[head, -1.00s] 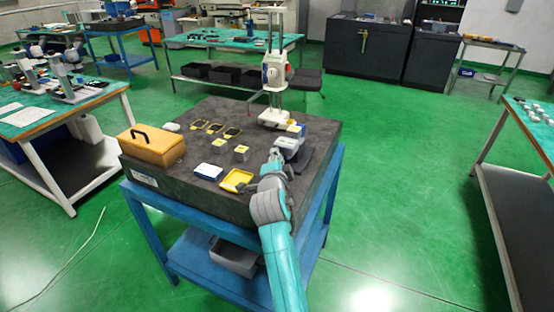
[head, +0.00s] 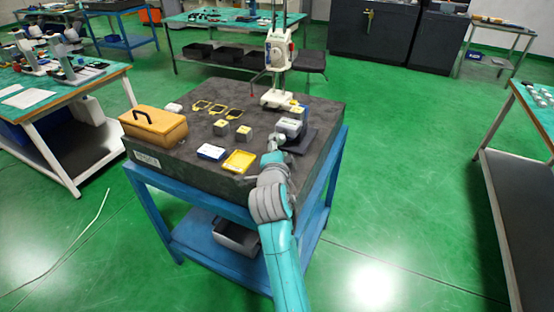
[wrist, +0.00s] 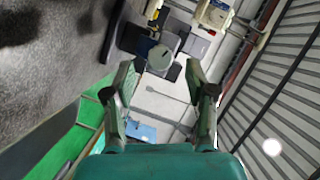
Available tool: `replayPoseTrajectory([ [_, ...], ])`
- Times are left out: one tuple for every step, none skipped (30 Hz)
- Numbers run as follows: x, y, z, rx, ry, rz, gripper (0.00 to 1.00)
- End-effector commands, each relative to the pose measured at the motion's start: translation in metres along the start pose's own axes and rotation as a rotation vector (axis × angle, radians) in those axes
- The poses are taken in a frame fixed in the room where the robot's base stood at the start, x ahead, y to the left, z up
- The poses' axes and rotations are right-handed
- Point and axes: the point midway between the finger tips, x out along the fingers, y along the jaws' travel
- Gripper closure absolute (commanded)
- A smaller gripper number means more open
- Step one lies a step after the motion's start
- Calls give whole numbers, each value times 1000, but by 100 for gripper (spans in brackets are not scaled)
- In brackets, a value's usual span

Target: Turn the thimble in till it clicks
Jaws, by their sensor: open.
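A small grey and white device (head: 290,128) sits on a dark pad (head: 303,140) at the right side of the granite table. In the wrist view a round, pale grey end face (wrist: 160,57), which looks like the thimble, shows just beyond and between my fingertips. My gripper (wrist: 161,82) is open, with a finger to either side of that line and nothing held. In the head view my gripper (head: 274,150) is at the near side of the device. The arm hides part of this area, and I cannot tell whether the fingers touch the thimble.
The granite table (head: 195,160) also bears a yellow case (head: 153,130), a yellow tray (head: 239,162), a blue-and-white box (head: 211,152), small blocks (head: 244,133) and yellow-rimmed gauges (head: 217,110). A tall white stand (head: 279,60) rises behind the device. Green floor is open to the right.

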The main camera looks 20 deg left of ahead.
Motion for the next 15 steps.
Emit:
replayPoseTrajectory([
  [-11, 1, 0, 0, -1, -1, 44],
  [-17, 1, 0, 0, -1, -1, 44],
  [-25, 1, 1, -1, -1, 0, 44],
  [-31, 0, 1, 0, -1, -1, 44],
  [-36, 0, 1, 0, -2, 0, 44],
  [-42, 1, 1, 0, -2, 0, 44],
  [-47, 1, 1, 0, -2, 0, 44],
  [-51, 1, 0, 0, -1, 0, 44],
  [-55, 1, 0, 0, -1, 0, 44],
  [-58, 0, 0, 0, -1, 0, 44],
  [-61, 1, 0, 0, -1, 0, 44],
  [-64, 1, 0, 0, -1, 1, 44],
  [-66, 1, 0, 0, -1, 1, 44],
  [-67, 1, 0, 0, 0, 1, 44],
  [-69, 0, 0, 0, 0, 1, 44],
])
